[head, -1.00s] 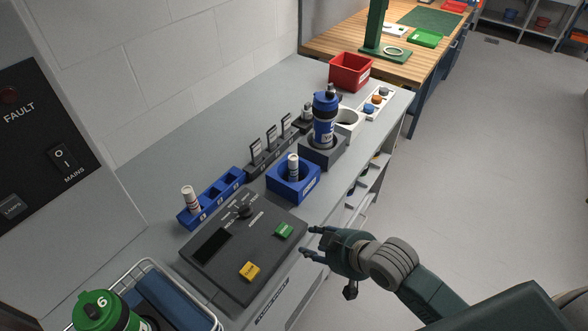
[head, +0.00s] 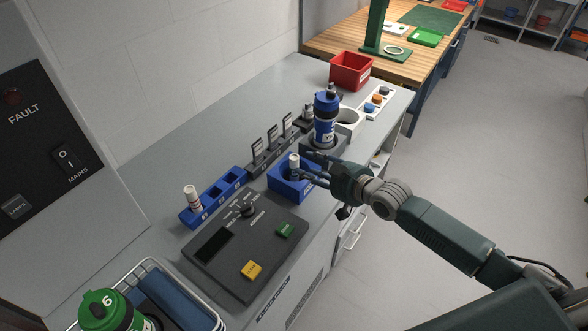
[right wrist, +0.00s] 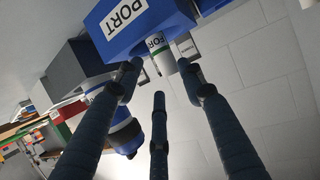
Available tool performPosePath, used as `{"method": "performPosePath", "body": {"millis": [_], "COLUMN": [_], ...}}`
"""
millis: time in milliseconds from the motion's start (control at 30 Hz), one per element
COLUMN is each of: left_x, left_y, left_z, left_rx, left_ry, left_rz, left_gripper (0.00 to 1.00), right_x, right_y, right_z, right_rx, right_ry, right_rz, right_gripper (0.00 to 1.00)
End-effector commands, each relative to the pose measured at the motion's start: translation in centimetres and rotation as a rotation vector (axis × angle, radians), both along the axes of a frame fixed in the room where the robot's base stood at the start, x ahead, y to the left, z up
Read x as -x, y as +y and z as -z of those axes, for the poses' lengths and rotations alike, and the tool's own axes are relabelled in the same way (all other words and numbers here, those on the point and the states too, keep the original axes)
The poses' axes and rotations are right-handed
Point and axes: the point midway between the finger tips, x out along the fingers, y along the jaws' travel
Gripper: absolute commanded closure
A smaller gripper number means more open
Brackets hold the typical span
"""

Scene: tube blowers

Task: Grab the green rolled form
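A small white roll (head: 294,162) stands upright in the hole of a blue block (head: 279,185) on the grey bench. In the right wrist view the roll (right wrist: 163,61) shows a green band and partly legible lettering, and the block (right wrist: 150,25) is marked PORT. My right gripper (head: 301,165) is open beside the roll, its fingers pointing at it from the right. In the right wrist view the spread fingers (right wrist: 160,78) lie on either side of the roll with a gap; I cannot tell whether any finger touches it. My left gripper is not in view.
A blue bottle (head: 326,122) stands just behind my right gripper. A second roll (head: 191,196) stands in a blue rack (head: 221,193) at left. A control panel (head: 220,259) with green and yellow buttons lies in front. A green-lidded bottle (head: 102,307) is at lower left.

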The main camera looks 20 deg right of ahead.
Motion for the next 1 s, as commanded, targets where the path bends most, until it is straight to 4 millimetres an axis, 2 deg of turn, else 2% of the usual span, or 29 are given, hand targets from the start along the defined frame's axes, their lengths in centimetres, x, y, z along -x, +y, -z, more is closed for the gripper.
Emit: {"method": "performPosePath", "body": {"millis": [233,400,667,767,1000], "left_x": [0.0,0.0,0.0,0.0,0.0], "left_y": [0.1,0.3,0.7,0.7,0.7], "left_z": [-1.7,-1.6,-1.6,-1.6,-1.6], "left_rx": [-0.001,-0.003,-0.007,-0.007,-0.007], "left_ry": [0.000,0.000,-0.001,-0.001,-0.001], "left_rz": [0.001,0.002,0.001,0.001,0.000], "left_gripper": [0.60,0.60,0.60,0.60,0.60], "right_x": [-2.6,-4.1,-4.2,-4.2,-4.2], "right_y": [1.3,2.0,2.1,2.1,2.0], "right_z": [0.9,2.0,2.2,2.2,2.2], "right_rx": [-0.001,0.000,0.000,0.000,0.000], "right_ry": [0.000,0.000,0.002,0.002,0.001], "right_rz": [0.000,0.000,-0.001,-0.001,0.000], "right_gripper": [0.61,0.61,0.61,0.79,0.81]}}
